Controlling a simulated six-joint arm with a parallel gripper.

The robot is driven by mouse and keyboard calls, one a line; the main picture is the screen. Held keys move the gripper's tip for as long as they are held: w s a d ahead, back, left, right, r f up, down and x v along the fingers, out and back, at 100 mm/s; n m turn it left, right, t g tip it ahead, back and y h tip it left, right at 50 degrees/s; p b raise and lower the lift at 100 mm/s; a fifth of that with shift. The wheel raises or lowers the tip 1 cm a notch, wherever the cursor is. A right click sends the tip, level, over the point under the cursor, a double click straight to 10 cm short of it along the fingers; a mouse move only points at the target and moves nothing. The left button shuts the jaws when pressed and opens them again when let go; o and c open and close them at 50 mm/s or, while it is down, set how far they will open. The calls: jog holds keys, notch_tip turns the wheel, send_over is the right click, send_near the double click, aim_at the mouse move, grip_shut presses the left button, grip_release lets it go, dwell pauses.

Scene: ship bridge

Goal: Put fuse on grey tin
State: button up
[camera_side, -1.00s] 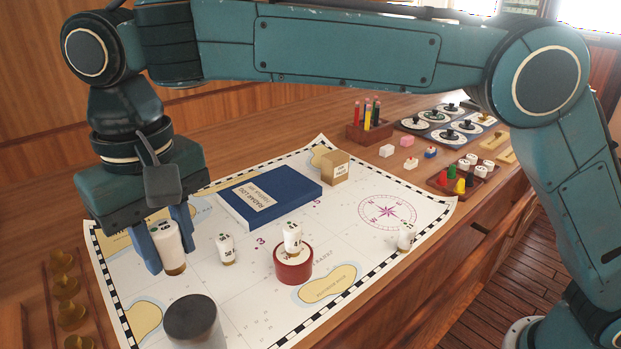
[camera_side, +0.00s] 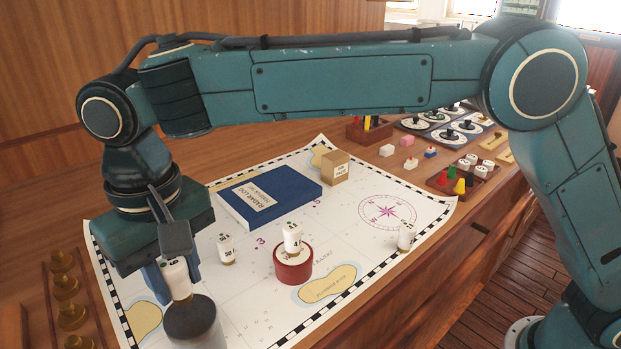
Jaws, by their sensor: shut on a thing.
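My gripper (camera_side: 176,279) is at the lower left, shut on a white fuse (camera_side: 177,277) with a dark number on it. The held fuse is upright, its lower end at the top of the grey tin (camera_side: 192,325). I cannot tell whether it touches the tin. The tin is a dark grey cylinder near the front edge of the chart. Other white fuses stand nearby: one on the chart (camera_side: 226,248), one on top of the red tin (camera_side: 294,267), and one at the chart's right side (camera_side: 405,237).
A blue book (camera_side: 268,194) and a small cardboard box (camera_side: 335,168) lie on the chart (camera_side: 250,283). Brass weights (camera_side: 66,286) sit in a rack at the left. Small coloured blocks and trays stand at the back right. The chart's middle is open.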

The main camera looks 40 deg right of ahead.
aim_at(182, 293)
jog(key=shift+f, duration=1.65)
jog(key=shift+f, duration=0.15)
jog(key=o, duration=1)
notch_tip(182, 293, up, 12)
jog(key=shift+r, duration=0.2)
jog(key=shift+d, duration=0.1)
